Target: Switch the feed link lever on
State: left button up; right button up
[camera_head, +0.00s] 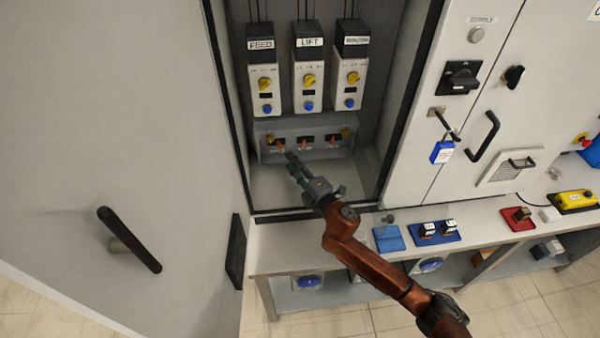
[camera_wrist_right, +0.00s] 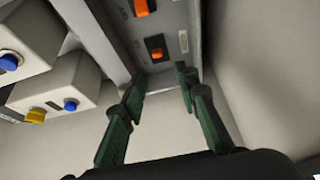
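The feed link lever (camera_head: 279,142) is the leftmost of several small orange levers on a grey panel (camera_head: 262,150) low in the open cabinet, below the unit marked FEED (camera_head: 264,82). Its exact position is too small to read. My right gripper (camera_head: 291,158) is just in front of and below the panel's left part. In the right wrist view my right gripper (camera_wrist_right: 160,82) has its two green fingers apart, with nothing between them. An orange lever (camera_wrist_right: 157,53) on a black plate lies beyond the fingertips, apart from them. My left gripper is out of view.
The LIFT unit (camera_head: 308,80) and a third unit (camera_head: 349,80) stand beside FEED. The cabinet door (camera_head: 120,130) is open at left. A bench (camera_head: 280,248) with coloured holders runs below. A blue padlock (camera_head: 441,152) hangs at right. The cabinet floor is clear.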

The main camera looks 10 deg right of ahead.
jog(key=v, duration=0.5)
jog(key=shift+s, duration=0.15)
dwell(0.3)
